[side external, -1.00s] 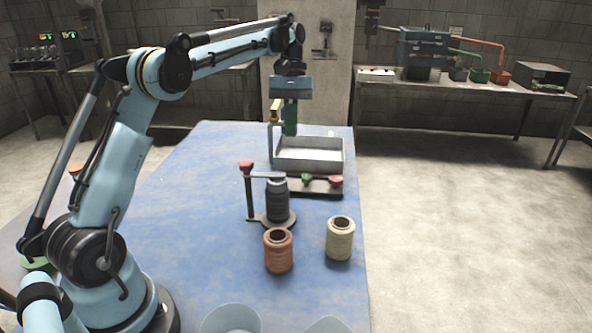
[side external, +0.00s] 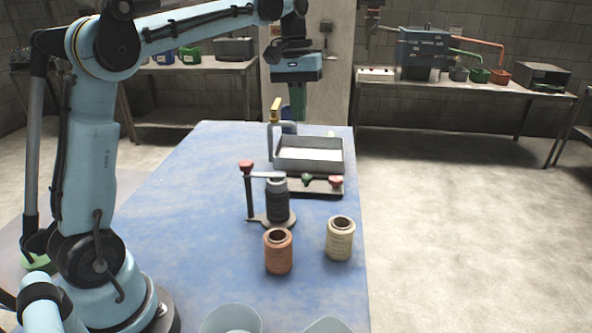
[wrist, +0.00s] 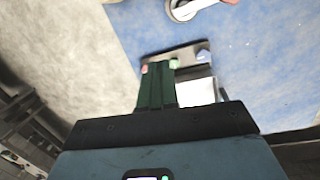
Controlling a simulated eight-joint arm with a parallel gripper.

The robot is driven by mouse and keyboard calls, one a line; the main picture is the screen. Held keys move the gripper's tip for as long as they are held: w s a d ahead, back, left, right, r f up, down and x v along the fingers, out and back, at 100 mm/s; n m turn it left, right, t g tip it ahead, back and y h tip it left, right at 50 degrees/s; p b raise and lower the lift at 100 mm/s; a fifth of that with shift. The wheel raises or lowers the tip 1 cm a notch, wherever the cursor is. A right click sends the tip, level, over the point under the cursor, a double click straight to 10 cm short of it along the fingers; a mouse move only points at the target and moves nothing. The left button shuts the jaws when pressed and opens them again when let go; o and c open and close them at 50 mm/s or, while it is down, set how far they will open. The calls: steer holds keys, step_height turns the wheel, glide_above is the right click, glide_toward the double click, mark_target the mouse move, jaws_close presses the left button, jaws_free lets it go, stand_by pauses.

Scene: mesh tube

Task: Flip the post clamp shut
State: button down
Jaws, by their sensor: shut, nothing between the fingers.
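The post clamp looks to be the black upright post (side external: 249,200) with a red knob (side external: 246,167) on top. A thin grey arm (side external: 265,175) reaches right from the post to the top of a dark grey spool (side external: 277,205); I cannot tell whether it touches. Spool and post share a dark base plate (side external: 261,219). My gripper (side external: 297,117) points down, high at the back of the table near the grey tray, well away from the post. Its green fingers are together and empty; they also show in the wrist view (wrist: 170,72).
Behind the post lies a black plate (side external: 325,192) with green and red knobs, then a grey tray (side external: 308,169) and a pipe-like stand (side external: 271,140). An orange spool (side external: 278,252) and a cream spool (side external: 340,240) stand in front. The blue table is clear to the left.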

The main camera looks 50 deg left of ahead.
steer(key=s+d+f+m+t, duration=0.2)
steer(key=s+d+f, duration=0.1)
steer(key=s, duration=0.1)
steer(key=s+d+f+m+t+y, duration=0.1)
steer(key=s+d+f+m+t, duration=0.1)
steer(key=s, duration=0.3)
steer(key=s+d+f+m+t, duration=0.3)
steer(key=s+d+f, duration=0.1)
steer(key=s, duration=0.1)
steer(key=shift+d+f+y, duration=0.2)
steer(key=shift+f+y, duration=0.1)
steer(key=shift+f, duration=0.05)
steer(key=w+a+r+n+g+h, duration=0.2)
steer(key=w+a+r+n+g, duration=0.5)
steer(key=w+a+r, duration=0.45)
steer(key=w+a+f+n+g+h, duration=0.1)
steer(key=w+a+f+n+g, duration=0.15)
steer(key=w+a, duration=0.2)
steer(key=s+d+f, duration=0.4)
steer(key=s+f, duration=0.2)
steer(key=f, duration=0.4)
steer(key=shift+d+f, duration=0.15)
steer(key=shift+d, duration=0.15)
